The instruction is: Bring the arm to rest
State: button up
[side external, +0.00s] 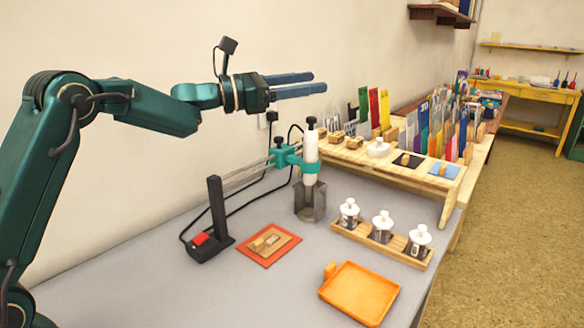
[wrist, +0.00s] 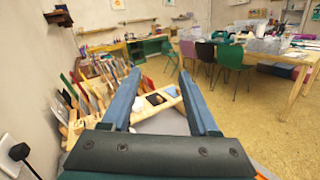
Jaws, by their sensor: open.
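My gripper (side external: 300,84) is raised high above the grey table (side external: 150,285), with its two blue fingers pointing right. The fingers are apart with nothing between them. In the wrist view my gripper (wrist: 157,95) also shows two spread, empty fingers, with the room beyond. My green arm reaches in from the left and touches nothing that I can see.
Below are a stand with a white cylinder (side external: 310,146), a red mat (side external: 268,249) with a wooden stamp, an orange tray (side external: 360,293) and a wooden rack (side external: 405,255) of white-capped bottles. A wooden shelf (side external: 448,187) holds stamps and pads. Air around my gripper is clear.

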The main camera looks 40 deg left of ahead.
jog(key=s+d+r+m+g+h, duration=0.2)
jog(key=s+d+r+m+g, duration=0.2)
jog(key=s+d+m, duration=0.5)
jog(key=s+d+f+m+g+y, duration=0.1)
jog(key=s+d+f+m+g, duration=0.15)
jog(key=s, duration=0.35)
jog(key=s+d+f+m+g+y, duration=0.1)
jog(key=s+d+m, duration=0.1)
jog(key=s+m, duration=0.3)
jog(key=s+a+f+m+g+y, duration=0.1)
jog(key=s+a+f+m+y, duration=0.3)
jog(key=s+f, duration=0.3)
jog(key=s+a+f+m+g+y, duration=0.2)
jog(key=s+a+f+m+y, duration=0.3)
jog(key=f, duration=0.5)
jog(key=s+a+m, duration=0.1)
jog(key=s+m, duration=0.1)
jog(key=shift+s+a+f+y, duration=0.25)
jog(key=shift+s+a+y, duration=0.05)
jog(key=shift+s+a, duration=0.1)
